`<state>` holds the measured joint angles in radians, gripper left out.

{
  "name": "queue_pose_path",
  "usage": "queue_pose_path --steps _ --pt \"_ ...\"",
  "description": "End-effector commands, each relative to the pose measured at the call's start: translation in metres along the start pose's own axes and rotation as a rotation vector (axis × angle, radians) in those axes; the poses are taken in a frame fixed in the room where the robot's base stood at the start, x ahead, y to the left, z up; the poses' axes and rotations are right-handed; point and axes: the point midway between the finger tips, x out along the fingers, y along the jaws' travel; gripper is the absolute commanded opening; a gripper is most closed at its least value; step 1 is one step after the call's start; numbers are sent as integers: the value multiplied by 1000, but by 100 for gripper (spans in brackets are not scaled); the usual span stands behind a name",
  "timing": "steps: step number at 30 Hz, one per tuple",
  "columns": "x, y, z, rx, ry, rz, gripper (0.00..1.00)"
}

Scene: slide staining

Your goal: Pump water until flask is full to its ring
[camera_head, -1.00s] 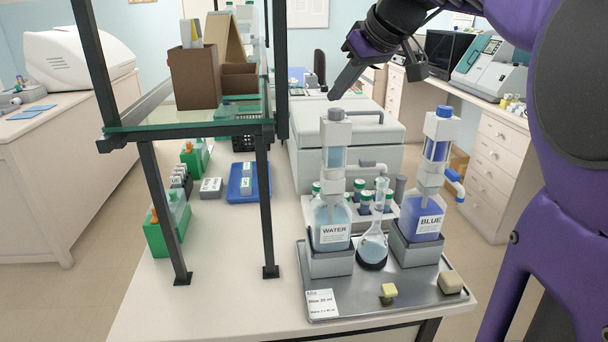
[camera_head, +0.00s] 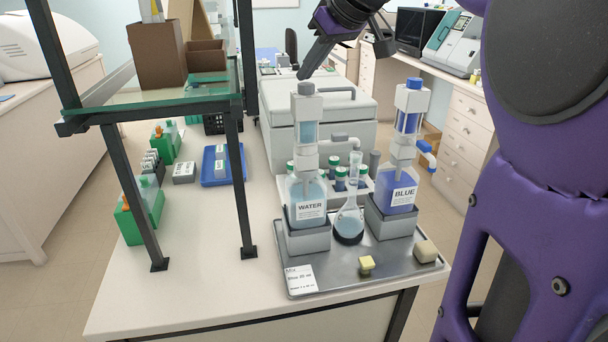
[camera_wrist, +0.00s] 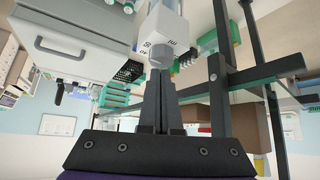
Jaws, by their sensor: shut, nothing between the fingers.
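The WATER bottle (camera_head: 307,213) stands in a grey holder, topped by a pump with a clear cylinder (camera_head: 308,133) and a grey cap (camera_head: 305,88). My gripper (camera_head: 302,77) is shut and empty, its fingertips pointing down at this cap, touching it or just above it. In the wrist view the shut fingertips (camera_wrist: 160,72) meet the edge of the cap (camera_wrist: 160,54). The flask (camera_head: 349,223) stands upright between the bottles beneath the water spout (camera_head: 354,145). Its bulb holds pale blue liquid; its ring is too small to make out.
The BLUE bottle (camera_head: 397,196) with its own pump stands right of the flask on the metal tray (camera_head: 335,275). A yellow block (camera_head: 366,264), a beige block (camera_head: 426,250) and a label card (camera_head: 299,279) lie in front. A dark-framed glass shelf (camera_head: 160,107) stands left of the tray.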

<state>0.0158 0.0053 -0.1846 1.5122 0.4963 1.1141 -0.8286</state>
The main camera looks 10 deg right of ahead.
Motion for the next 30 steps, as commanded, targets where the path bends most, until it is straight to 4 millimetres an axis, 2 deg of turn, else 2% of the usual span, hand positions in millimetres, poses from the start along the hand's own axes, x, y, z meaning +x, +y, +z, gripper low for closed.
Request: queue_pose_path --steps 30 --pt "30 0 26 1 -5 -2 0"
